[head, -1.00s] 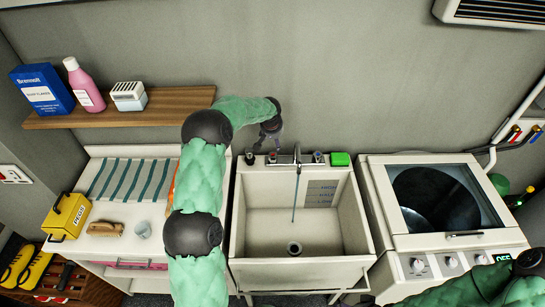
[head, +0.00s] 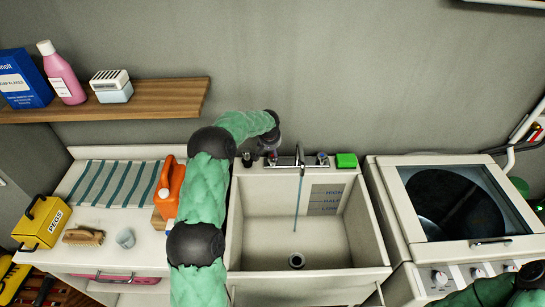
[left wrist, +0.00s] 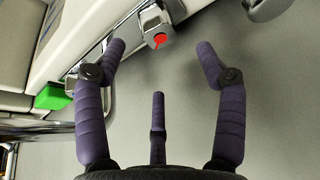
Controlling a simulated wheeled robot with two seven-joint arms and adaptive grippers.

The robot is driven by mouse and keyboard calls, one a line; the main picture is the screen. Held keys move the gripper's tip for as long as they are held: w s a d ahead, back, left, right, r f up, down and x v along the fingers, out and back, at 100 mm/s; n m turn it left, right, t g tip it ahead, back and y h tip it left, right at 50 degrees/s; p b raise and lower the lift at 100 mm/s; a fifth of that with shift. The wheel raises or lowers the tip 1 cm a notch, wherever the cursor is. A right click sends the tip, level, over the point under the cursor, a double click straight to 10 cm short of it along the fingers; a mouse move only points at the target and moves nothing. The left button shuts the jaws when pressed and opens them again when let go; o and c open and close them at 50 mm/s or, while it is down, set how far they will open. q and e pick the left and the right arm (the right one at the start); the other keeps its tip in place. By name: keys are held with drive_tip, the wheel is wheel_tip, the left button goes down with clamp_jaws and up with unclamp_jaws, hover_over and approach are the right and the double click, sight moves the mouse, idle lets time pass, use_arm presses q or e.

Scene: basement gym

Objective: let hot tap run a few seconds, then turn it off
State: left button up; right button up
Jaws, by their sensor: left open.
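The hot tap, with a red mark, shows in the left wrist view (left wrist: 157,27), just beyond my left gripper's fingertips (left wrist: 160,62). In the head view my left gripper (head: 270,143) is at the back rim of the sink (head: 335,265), above and behind the left tap and partly hidden by my arm. Its fingers are spread and empty, apart from the tap as far as I can see. A thin stream of water (head: 297,205) falls from the chrome spout (head: 299,156) into the sink. Another tap (head: 322,158) stands right of the spout. My right gripper is out of view.
A green block (head: 346,160) sits on the sink's right back corner. A washing machine (head: 400,240) stands to the right. An orange jug (head: 172,188) is on the left counter, close to my left arm. A wooden shelf (head: 150,100) hangs at upper left.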

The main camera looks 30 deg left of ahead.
sight(272, 156)
use_arm(q)
drive_tip(key=x, duration=0.7)
drive_tip(key=shift+w+f, duration=0.15)
drive_tip(key=shift+f, duration=0.15)
drive_tip(key=shift+c, duration=0.3)
